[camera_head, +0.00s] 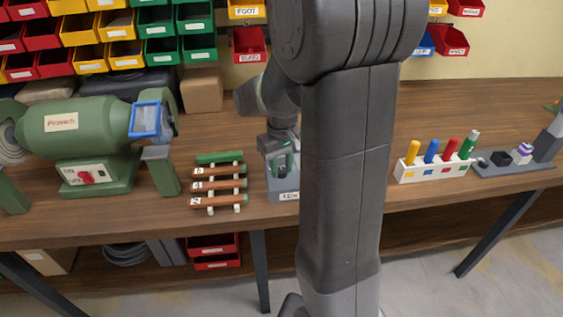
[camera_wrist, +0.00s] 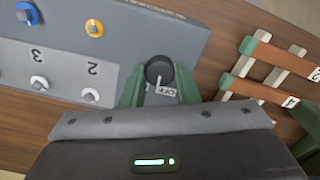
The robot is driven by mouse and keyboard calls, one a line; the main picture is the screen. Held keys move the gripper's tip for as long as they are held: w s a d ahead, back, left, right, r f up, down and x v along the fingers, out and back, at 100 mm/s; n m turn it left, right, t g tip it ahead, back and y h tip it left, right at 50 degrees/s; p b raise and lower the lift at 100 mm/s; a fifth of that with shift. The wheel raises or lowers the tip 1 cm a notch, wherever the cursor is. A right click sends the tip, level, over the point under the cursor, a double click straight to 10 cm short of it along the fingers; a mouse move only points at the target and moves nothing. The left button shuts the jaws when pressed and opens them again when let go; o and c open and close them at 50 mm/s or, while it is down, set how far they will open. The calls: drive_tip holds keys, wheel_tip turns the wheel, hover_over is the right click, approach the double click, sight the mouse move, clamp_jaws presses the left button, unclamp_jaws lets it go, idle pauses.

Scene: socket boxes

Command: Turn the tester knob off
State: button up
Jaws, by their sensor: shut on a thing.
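The tester (camera_wrist: 120,45) is a grey box seen close in the wrist view. In the head view the tester (camera_head: 285,184) stands on the bench, partly hidden by my arm. Its black round knob (camera_wrist: 160,67) sits near the box's edge, with a white pointer line running down the picture toward a small white label (camera_wrist: 167,91) that appears to read OFF. My gripper (camera_wrist: 159,75) has its green fingers on either side of the knob, shut on it. In the head view my gripper (camera_head: 280,160) is low over the tester; the knob is hidden there.
A rack with wooden rods (camera_head: 217,185) stands just left of the tester. A green grinder-like machine (camera_head: 85,130) with a red switch is further left. A white holder (camera_head: 432,172) with coloured pegs stands to the right. Bins hang behind.

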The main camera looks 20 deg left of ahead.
sight(282, 169)
drive_tip(key=n+p, duration=0.1)
drive_tip(key=n, duration=0.3)
drive_tip(key=shift+n, duration=0.3)
idle(0.5)
drive_tip(key=o, duration=1)
drive_tip(key=shift+r, duration=0.1)
wheel_tip(282, 169, up, 14)
drive_tip(key=shift+f+p, duration=0.15)
drive_tip(key=shift+p, duration=0.45)
drive_tip(key=shift+f, duration=0.15)
wheel_tip(282, 169, down, 14)
drive_tip(key=shift+r+b, duration=0.15)
drive_tip(key=shift+b, duration=0.45)
